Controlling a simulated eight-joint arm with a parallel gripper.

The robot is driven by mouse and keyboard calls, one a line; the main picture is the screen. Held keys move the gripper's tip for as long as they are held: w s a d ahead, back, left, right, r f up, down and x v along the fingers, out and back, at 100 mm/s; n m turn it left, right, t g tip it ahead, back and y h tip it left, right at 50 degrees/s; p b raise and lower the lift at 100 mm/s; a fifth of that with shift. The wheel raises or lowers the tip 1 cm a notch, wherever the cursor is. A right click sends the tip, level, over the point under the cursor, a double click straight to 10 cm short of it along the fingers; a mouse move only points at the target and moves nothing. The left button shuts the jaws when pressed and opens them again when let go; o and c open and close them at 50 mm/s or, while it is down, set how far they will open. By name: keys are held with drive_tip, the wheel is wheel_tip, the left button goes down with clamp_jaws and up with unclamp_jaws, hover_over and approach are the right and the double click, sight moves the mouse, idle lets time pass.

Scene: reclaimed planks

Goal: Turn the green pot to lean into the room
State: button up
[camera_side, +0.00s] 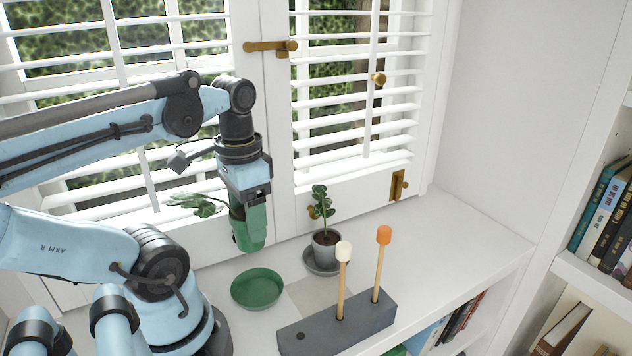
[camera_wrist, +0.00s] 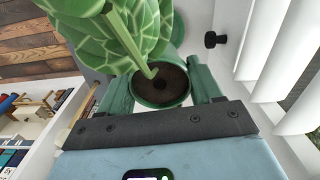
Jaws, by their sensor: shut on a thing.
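The green pot (camera_side: 249,238) is in my gripper (camera_side: 248,215), held in the air above and slightly behind the green saucer (camera_side: 258,288). Its leaves (camera_side: 196,204) reach out to the left, along the window side. In the wrist view the pot (camera_wrist: 158,97) sits between the green fingers of my gripper (camera_wrist: 162,84), with dark soil inside. A thick green stem and broad veined leaves (camera_wrist: 105,35) lean to the upper left there. The saucer is empty. The pot's far side is hidden.
A grey pot with a small plant (camera_side: 326,245) stands on its grey saucer to the right. A dark block (camera_side: 335,325) holds two upright sticks with white and orange tops, in front. Shuttered windows (camera_side: 350,90) rise close behind. The sill's right end is clear.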

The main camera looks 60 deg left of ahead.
drive_tip(key=shift+r, duration=0.4)
drive_tip(key=shift+w+f+n, duration=0.1)
drive_tip(key=shift+f+n, duration=0.2)
drive_tip(key=shift+f, duration=0.25)
wheel_tip(320, 180, down, 8)
drive_tip(key=n, duration=0.4)
drive_tip(key=shift+f+n, duration=0.3)
drive_tip(key=shift+f, duration=1.35)
